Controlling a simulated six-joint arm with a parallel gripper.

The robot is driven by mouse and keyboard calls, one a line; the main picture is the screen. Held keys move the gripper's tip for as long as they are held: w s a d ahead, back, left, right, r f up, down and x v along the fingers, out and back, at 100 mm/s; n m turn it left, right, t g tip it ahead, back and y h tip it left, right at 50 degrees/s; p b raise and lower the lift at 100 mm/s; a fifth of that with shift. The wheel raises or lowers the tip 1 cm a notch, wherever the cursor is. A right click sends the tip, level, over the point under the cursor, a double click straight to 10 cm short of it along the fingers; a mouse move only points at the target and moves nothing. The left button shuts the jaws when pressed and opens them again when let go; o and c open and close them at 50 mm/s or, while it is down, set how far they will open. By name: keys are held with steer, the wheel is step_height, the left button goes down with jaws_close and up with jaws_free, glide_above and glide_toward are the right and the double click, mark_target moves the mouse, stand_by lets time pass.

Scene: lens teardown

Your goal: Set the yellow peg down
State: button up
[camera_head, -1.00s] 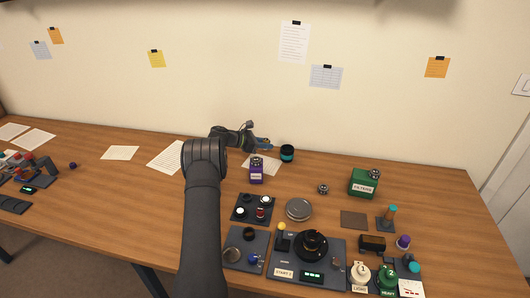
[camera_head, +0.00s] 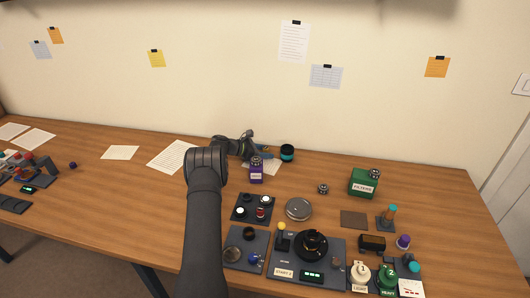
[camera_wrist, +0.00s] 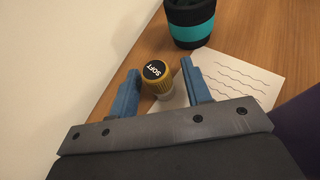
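The yellow peg (camera_wrist: 158,82), with a black top marked "SOFT", shows in the wrist view between the two blue fingers of my gripper (camera_wrist: 160,80). A gap shows on each side of the peg, so my gripper looks open around it. The peg appears to stand at the edge of a white sheet of paper; its lower end is partly hidden by my gripper. In the head view my gripper (camera_head: 260,153) is low over the back of the table, and I cannot make out the peg there.
A black cup with a teal band (camera_head: 287,153) stands just right of my gripper. A purple box (camera_head: 256,172) stands in front of it, near the paper (camera_head: 270,168). A green box (camera_head: 363,183) and several device trays lie farther right and forward. The table's left middle is mostly clear.

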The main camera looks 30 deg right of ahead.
mark_target(265, 147)
steer(key=shift+r, duration=0.1)
steer(key=shift+w+a+r, duration=0.1)
steer(key=shift+a+r, duration=0.05)
steer(key=shift+a, duration=0.05)
steer(key=v, duration=1.1)
steer(key=shift+a, duration=0.3)
steer(key=x, duration=1.2)
steer(key=shift+d, duration=0.25)
step_height(265, 147, up, 3)
steer(key=shift+a+f, duration=0.2)
steer(key=shift+r, duration=0.65)
